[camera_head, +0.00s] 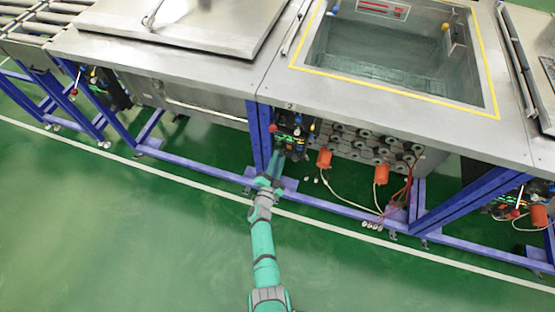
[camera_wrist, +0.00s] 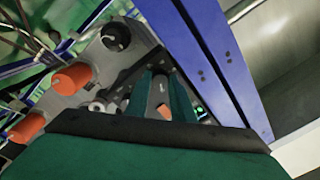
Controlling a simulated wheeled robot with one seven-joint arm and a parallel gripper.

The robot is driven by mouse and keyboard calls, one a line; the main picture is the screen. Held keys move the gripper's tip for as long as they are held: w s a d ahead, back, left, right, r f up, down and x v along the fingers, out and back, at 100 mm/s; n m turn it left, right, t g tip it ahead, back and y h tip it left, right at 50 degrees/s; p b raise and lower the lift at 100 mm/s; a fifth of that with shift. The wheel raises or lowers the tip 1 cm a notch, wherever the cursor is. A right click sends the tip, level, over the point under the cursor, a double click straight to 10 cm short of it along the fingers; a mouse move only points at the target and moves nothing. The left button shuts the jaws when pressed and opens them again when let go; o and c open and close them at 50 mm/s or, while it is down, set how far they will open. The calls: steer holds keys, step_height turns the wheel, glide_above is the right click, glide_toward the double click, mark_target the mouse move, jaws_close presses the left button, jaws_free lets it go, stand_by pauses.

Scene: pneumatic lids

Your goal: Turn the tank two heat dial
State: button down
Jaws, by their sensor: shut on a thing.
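Tank two (camera_head: 380,60) is the open, water-filled tank with a yellow border and a "2" plate on its front edge. Its dark control panel (camera_head: 293,124) hangs below that edge, with small coloured knobs and lights. My gripper (camera_head: 279,155) reaches up to the panel's lower part. In the wrist view my gripper (camera_wrist: 160,72) has its two green fingers close about a small part at the panel, mostly hidden between them; it appears to be a dial. A black round knob (camera_wrist: 116,36) with a pale mark stands free, up and left of the fingers.
A blue frame post (camera_head: 260,135) stands just left of the panel and close beside my fingers. Orange cylinders (camera_head: 324,158) with cables hang to the right. A closed steel lid (camera_head: 185,20) covers the left tank. The green floor in front is clear.

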steer(key=c, duration=1.8)
jaws_free()
steer(key=v, duration=1.1)
steer(key=shift+w, duration=0.1)
